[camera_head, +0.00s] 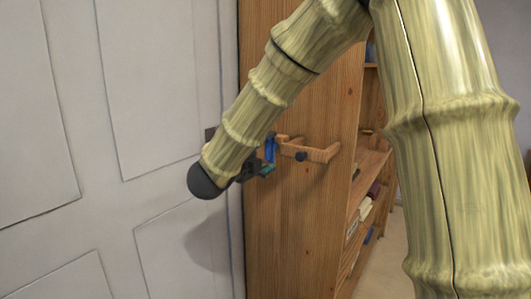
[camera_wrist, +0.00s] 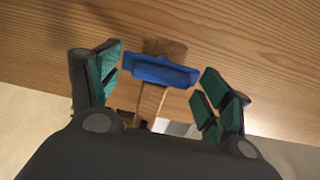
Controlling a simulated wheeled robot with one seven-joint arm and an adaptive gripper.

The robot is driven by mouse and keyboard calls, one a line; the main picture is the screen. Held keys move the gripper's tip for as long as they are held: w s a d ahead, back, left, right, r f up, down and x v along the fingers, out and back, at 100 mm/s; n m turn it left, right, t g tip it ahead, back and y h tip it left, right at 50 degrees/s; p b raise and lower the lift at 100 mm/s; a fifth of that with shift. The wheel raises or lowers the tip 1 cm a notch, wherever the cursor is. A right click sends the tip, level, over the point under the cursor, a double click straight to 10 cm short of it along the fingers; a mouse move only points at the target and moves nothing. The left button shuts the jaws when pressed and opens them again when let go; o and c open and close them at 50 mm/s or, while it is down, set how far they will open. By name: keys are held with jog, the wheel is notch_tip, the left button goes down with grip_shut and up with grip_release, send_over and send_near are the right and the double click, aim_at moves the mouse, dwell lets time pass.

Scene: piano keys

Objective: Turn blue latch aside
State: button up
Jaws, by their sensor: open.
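The blue latch (camera_wrist: 160,71) lies across a wooden bracket (camera_wrist: 151,99) on the wooden panel. In the wrist view it sits between the two green-padded fingers of my gripper (camera_wrist: 162,90), which are spread apart. The left finger is close to the latch's left end; I cannot tell whether they touch. In the head view the blue latch (camera_head: 270,148) shows as a small upright piece at the left end of the wooden bracket (camera_head: 308,151). My gripper (camera_head: 259,170) is just beside and below it, partly hidden by my arm.
A wooden cabinet side (camera_head: 296,215) carries the bracket, which has a dark knob (camera_head: 301,156). A white panelled door (camera_head: 155,100) stands on the left. Open shelves (camera_head: 367,190) with books are on the right. My arm crosses the upper middle and right.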

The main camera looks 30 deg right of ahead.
jog(key=shift+a, duration=0.1)
jog(key=v, duration=1.2)
jog(key=shift+f, duration=0.15)
jog(key=w+a+f+n+t+y, duration=0.15)
jog(key=f+n+y, duration=0.45)
jog(key=f, duration=1)
jog(key=w+a+f+n+t+y, duration=0.1)
jog(key=w+f+n+t+y, duration=0.1)
jog(key=f+n, duration=1)
jog(key=s+a+f+n+g+y, duration=0.1)
jog(key=s+f+y, duration=0.15)
jog(key=f, duration=0.55)
jog(key=s+a+f+n+y, duration=0.1)
jog(key=s+f, duration=0.2)
jog(key=f, duration=0.5)
jog(key=s+a+f+n+g+y, duration=0.3)
jog(key=s+f+n+g, duration=0.15)
jog(key=s+f, duration=0.8)
jog(key=s+a+f+n+g+y, duration=0.1)
jog(key=s+f+n+g, duration=0.3)
jog(key=s, duration=0.6)
jog(key=s+a+f+n+g+y, duration=0.1)
jog(key=s+f+n, duration=0.3)
jog(key=s, duration=0.7)
notch_tip(320, 180, up, 12)
jog(key=m+p, duration=0.1)
jog(key=p, duration=1.2)
jog(key=shift+w+f, duration=0.25)
jog(key=shift+w, duration=0.15)
